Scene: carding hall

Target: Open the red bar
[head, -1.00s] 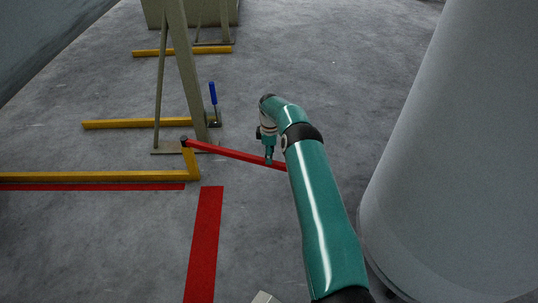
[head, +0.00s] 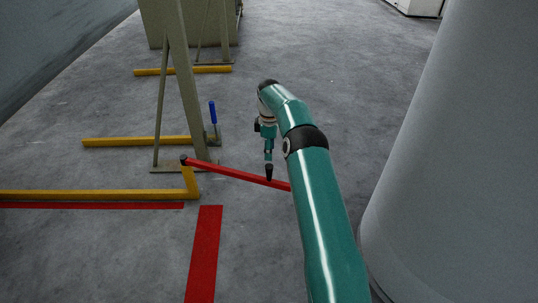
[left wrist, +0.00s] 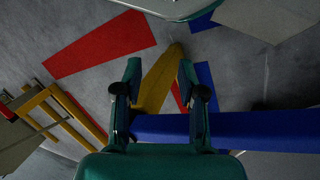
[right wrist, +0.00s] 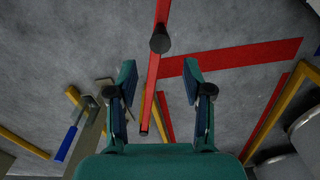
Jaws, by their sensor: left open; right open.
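The red bar (head: 235,175) runs from a dark pivot at a yellow rail's end, left of centre in the head view, rightward until my right arm hides it. A black upright knob (head: 269,172) stands on it. My right gripper (head: 268,154) points down just above the knob. In the right wrist view, the bar (right wrist: 151,85) passes lengthwise through the gap between the open fingers of my right gripper (right wrist: 159,72), with the knob (right wrist: 160,43) ahead of them; I see no contact. My left gripper (left wrist: 159,68) is open and empty, seen only in the left wrist view.
Yellow floor rails (head: 90,194) and a grey-green frame (head: 185,95) stand left of the bar. A blue-handled lever (head: 213,113) is at the frame's foot. A large pale cylinder (head: 460,150) fills the right side. Open grey floor lies beyond the bar.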

